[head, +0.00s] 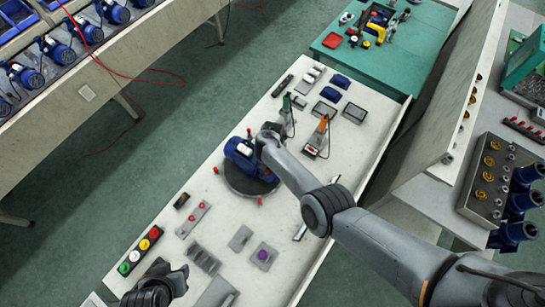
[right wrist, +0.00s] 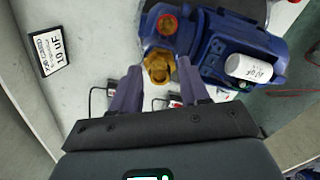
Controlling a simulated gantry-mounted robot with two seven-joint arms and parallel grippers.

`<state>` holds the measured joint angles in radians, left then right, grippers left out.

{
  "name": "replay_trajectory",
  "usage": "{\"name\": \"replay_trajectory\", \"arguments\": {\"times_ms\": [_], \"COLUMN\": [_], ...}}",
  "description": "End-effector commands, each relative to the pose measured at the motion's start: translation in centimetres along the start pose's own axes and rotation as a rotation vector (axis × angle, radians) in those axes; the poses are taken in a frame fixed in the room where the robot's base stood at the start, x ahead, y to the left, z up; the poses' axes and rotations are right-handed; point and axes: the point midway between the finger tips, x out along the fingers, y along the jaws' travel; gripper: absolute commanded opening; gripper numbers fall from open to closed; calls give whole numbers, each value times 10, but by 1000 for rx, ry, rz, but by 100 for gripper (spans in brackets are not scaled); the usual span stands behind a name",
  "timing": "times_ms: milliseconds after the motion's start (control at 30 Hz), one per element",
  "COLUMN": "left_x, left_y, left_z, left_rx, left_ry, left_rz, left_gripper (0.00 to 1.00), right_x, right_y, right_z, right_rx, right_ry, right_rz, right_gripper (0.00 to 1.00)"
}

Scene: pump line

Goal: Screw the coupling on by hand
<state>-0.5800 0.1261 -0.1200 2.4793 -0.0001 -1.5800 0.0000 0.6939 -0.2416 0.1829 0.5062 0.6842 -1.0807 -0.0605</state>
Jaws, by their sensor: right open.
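The blue pump (head: 238,152) sits on a dark round turntable (head: 250,186) on the white bench. It also shows in the right wrist view (right wrist: 225,45), with a white cylinder (right wrist: 248,68) on it. A brass coupling (right wrist: 158,68) is at the pump's near side in the right wrist view. My right gripper (right wrist: 159,66) is open, with one fingertip on each side of the coupling and visible gaps. In the head view my right arm's end hides part of the pump. My left gripper (head: 174,272) is low at the bench's front left; its jaw opening is unclear.
A button box (head: 140,250) stands at the left front edge. Small fixtures and plates (head: 203,258) lie in front of the turntable. Two tools on stands (head: 318,138) are behind it. Trays (head: 354,112) lie further back. A tall panel (head: 455,90) borders the right side.

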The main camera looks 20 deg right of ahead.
Motion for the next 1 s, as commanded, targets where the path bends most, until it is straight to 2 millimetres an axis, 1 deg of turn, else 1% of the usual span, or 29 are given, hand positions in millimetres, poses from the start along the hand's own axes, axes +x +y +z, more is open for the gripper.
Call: {"name": "replay_trajectory", "arguments": {"times_ms": [67, 167, 200, 333, 600, 767, 933, 1000], "left_x": [-1, -7, -5, -5, -4, -4, -4, -4], "left_y": [0, 1, 2, 3, 2, 2, 0, 0], "left_z": [-1, -3, -2, -2, -2, -2, -1, -1], "left_rx": [-2, -6, -7, -11, -10, -7, -2, 0], "left_ry": [1, 2, 4, 4, 3, 2, 1, 1], "left_rz": [2, 5, 6, 9, 8, 6, 1, 0], "left_gripper": [43, 43, 43, 43, 43, 43, 43, 43], "right_x": [0, -1, 1, 0, 0, 1, 0, 0], "right_y": [0, 2, 2, 1, 0, 0, 0, 0], "right_z": [0, 0, 0, 0, 0, 0, 0, 0], "right_rx": [-14, -124, -172, -288, -306, -400, -403, -403], "right_ry": [0, 1, 0, 1, 0, 1, 0, 0], "right_rz": [1, 3, 2, 2, 0, 1, 0, 0], "right_gripper": [45, 45, 45, 45, 45, 45, 45, 34]}}
